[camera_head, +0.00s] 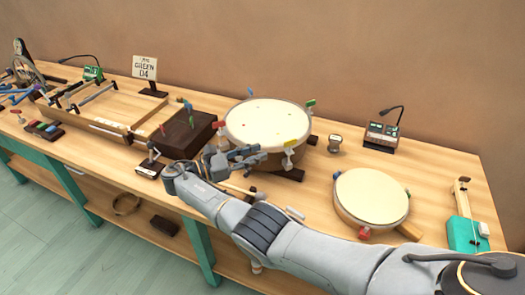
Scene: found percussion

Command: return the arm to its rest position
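My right arm (285,238) comes in from the lower right and reaches over the front of the workbench. Its gripper (254,154) is just in front of the large round drum (268,122), overlapping its near edge in the picture. I cannot tell whether they touch. The fingers are small and dark here, so I cannot tell whether they are open or shut. No held thing is visible. My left gripper is not in view.
A smaller round drum (371,196) lies at right, close beside my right arm. A wall closes the back.

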